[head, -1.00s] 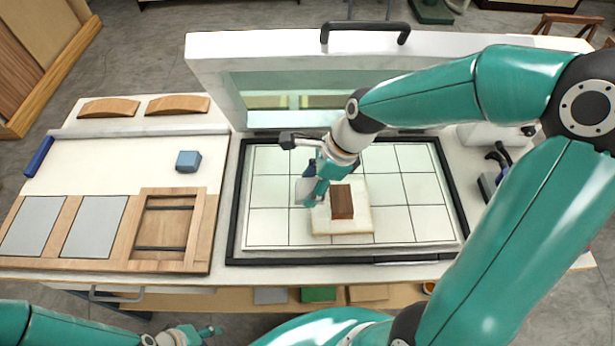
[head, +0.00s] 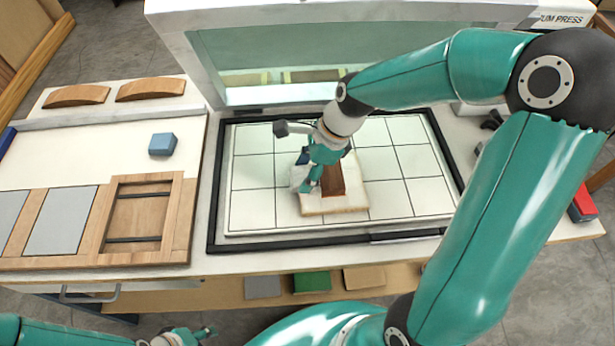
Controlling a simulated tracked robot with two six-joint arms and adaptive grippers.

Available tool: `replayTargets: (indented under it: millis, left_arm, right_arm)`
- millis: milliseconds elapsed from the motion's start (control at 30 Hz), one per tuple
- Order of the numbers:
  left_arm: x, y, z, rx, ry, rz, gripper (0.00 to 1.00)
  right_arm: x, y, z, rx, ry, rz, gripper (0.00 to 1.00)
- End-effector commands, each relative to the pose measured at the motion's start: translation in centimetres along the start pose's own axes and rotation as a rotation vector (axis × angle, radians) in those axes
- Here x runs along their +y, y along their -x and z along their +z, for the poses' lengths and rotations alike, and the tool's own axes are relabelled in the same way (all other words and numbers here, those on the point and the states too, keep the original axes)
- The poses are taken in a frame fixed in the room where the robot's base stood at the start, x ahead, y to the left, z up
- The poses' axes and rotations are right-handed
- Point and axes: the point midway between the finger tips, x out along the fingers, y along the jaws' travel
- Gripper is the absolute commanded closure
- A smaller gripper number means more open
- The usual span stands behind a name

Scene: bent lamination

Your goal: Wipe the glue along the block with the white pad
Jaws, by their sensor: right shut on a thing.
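A brown block (head: 333,182) lies on a pale, cream-edged board (head: 345,200) on the gridded press bed. My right gripper (head: 309,176) is low over the board, at the left side of the block, and partly covers its far end. It is shut on a whitish thing at its fingertips, which looks like the white pad (head: 299,177). I cannot tell whether the pad touches the block, and no glue can be made out. My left gripper (head: 205,332) is at the bottom edge, away from the work; its fingers are too small to read.
The press lid (head: 200,60) stands raised behind the bed. To the left are a blue block (head: 162,144), two curved wood pieces (head: 150,89) and a wooden frame (head: 180,215). Coloured sheets (head: 312,282) lie on a lower shelf. A red thing (head: 584,203) is at the right edge.

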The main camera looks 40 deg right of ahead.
Motion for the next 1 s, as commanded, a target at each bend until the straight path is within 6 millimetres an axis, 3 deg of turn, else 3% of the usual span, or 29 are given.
replayTargets:
  millis: [200,600,1000]
  left_arm:
    - [0.4,1.0,0.0,-0.001,0.000,0.000,0.59]
    - [0.2,0.6,0.0,-0.001,0.000,0.000,0.59]
    - [0.2,0.6,0.0,-0.001,0.000,0.000,0.59]
  right_arm:
    - [-2.6,0.1,0.1,0.000,-0.002,0.002,0.71]
    - [1.8,0.0,0.0,0.000,0.000,0.001,0.71]
    - [2.6,0.1,-0.1,0.000,-0.002,-0.001,0.71]
